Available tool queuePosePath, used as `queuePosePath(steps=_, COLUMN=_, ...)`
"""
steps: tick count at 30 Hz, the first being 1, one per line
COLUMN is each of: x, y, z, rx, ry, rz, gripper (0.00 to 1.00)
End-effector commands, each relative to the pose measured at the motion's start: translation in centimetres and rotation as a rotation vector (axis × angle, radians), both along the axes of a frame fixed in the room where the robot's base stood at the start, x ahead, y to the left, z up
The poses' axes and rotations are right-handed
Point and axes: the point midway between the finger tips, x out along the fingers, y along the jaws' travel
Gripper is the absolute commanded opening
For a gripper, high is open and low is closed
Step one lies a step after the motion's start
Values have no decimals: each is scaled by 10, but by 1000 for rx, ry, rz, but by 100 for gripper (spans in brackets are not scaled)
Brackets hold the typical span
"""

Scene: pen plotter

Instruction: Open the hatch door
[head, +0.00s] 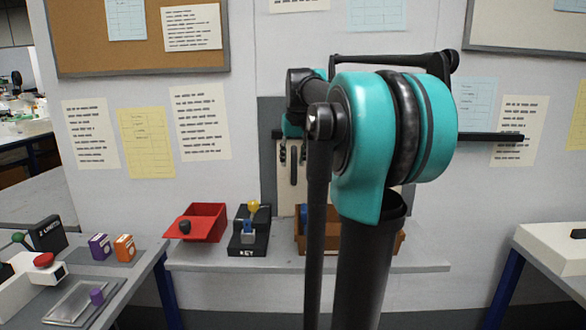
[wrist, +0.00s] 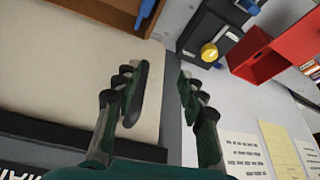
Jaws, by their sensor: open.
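In the wrist view a large cream surface (wrist: 60,85) fills the left, beside a grey strip. My gripper (wrist: 163,84) is open and empty, with one finger in front of the cream surface and the other to the right of the grey strip. Contact cannot be told. In the head view my arm hides much of the panel and my gripper is not clearly visible.
A red box (head: 208,222) with a black-knobbed flap, a black key box (head: 249,240) and a brown wooden bin (head: 304,238) stand on a shelf below. A bench (head: 135,272) is at left, a white-topped table (head: 555,250) at right.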

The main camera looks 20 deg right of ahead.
Motion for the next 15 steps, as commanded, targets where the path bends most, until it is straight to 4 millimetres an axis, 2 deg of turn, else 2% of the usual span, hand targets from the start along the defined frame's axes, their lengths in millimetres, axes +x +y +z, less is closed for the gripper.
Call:
queuePosePath(steps=1, x=8, y=-7, z=22, rx=0, ry=-1, rz=-8, gripper=41)
queuePosePath(steps=3, x=15, y=-14, z=47, rx=0, ry=-2, rz=-14, gripper=41)
queuePosePath(steps=7, x=21, y=-23, z=77, rx=0, ry=-4, rz=-22, gripper=41)
queuePosePath(steps=11, x=23, y=-26, z=88, rx=0, ry=-4, rz=-25, gripper=41)
queuePosePath(steps=15, x=28, y=-27, z=79, rx=0, ry=-5, rz=-24, gripper=41)
